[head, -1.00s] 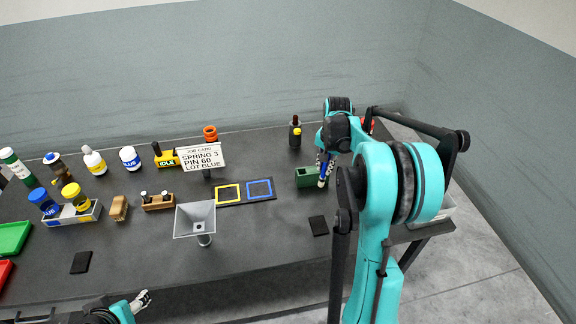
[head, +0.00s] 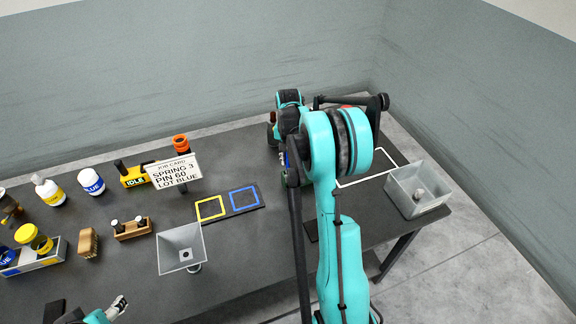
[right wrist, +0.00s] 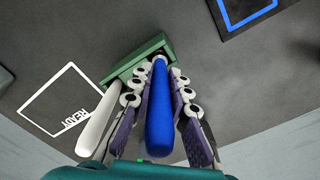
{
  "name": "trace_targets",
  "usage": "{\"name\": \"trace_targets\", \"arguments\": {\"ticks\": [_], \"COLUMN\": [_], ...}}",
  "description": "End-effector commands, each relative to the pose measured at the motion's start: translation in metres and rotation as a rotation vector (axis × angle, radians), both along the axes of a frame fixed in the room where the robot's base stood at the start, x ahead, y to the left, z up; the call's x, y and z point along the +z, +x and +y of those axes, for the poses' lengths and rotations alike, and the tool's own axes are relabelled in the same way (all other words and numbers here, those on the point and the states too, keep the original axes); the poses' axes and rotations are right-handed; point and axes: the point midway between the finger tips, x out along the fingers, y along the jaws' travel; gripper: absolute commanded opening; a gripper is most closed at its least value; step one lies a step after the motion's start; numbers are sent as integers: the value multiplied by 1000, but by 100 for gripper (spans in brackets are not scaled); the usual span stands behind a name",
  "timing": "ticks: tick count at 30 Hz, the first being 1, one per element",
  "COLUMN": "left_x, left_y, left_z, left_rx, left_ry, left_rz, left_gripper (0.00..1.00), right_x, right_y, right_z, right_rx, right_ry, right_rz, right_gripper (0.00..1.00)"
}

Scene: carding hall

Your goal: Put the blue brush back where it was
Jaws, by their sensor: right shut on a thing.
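In the right wrist view the blue brush (right wrist: 160,118) shows as a long blue handle between the fingers of my right gripper (right wrist: 157,82), which is shut on it. The handle's far end lies over or at a green holder (right wrist: 138,60); I cannot tell whether the brush is seated in it. A white handle (right wrist: 97,125) lies just left of the gripper, close to the same holder. In the head view my arm hides most of the right gripper (head: 290,170), the brush and the holder. My left gripper (head: 119,307) is low at the front, apart from these things.
A white READY outline (right wrist: 62,105) lies left of the holder. A blue-outlined square (head: 244,198) and yellow-outlined square (head: 211,208) are on the table. A clear bin (head: 418,190) stands at the right edge.

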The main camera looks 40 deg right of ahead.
Motion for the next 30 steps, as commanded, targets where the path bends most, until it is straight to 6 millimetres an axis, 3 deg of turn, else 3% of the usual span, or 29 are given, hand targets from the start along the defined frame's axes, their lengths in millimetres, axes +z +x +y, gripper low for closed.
{"name": "trace_targets", "arguments": {"ticks": [5, 16, 17, 18, 30], "left_x": [-6, -9, -8, -8, -3], "left_y": [0, 0, 0, 0, 0], "left_z": [0, 0, 0, 0, 0], "left_rx": [0, 0, 0, 0, 0], "left_ry": [0, 0, 0, 0, 0], "left_rz": [0, 0, 0, 0, 0], "left_gripper": [57, 57, 57, 57, 57], "right_x": [-25, -30, -29, -28, -23], "right_y": [0, 0, 0, 0, 0], "right_z": [0, 0, 0, 0, 0], "right_rx": [0, 0, 0, 0, 0], "right_ry": [0, 0, 0, 0, 0], "right_rz": [0, 0, 0, 0, 0], "right_gripper": [0, 0, 24, 35, 37]}}
